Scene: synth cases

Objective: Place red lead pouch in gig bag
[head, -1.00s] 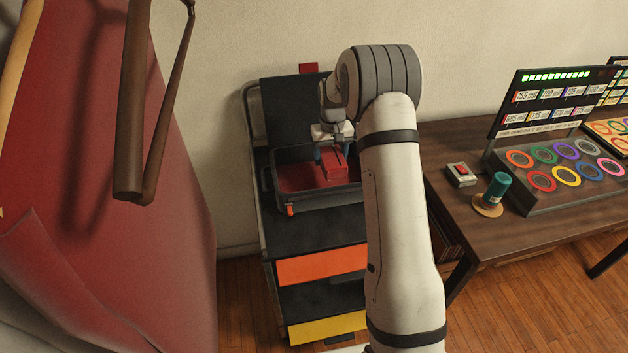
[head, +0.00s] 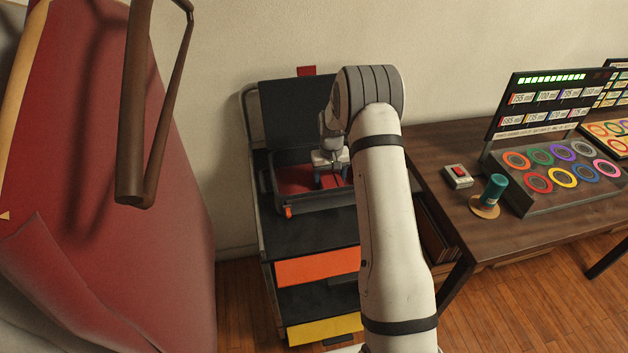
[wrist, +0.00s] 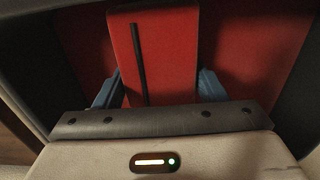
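The gig bag (head: 325,202) is a dark open case with a red lining, its lid up against the wall side, on top of a dark cart. My gripper (wrist: 160,88) is down inside the bag. Its blue fingers press against both sides of the red lead pouch (wrist: 178,50), which has a black strip along its top face. The pouch is low in the bag, over the red lining; I cannot tell whether it touches the bottom. In the head view my gripper (head: 331,180) and arm hide most of the pouch and the bag's right side.
The cart has an orange-fronted shelf (head: 315,265) and a yellow-fronted one (head: 325,329). On the right a wooden table (head: 440,150) holds a red-button box (head: 458,176), a teal cylinder (head: 494,188) and a panel of coloured rings (head: 560,180). A large red padded object (head: 100,200) stands at left.

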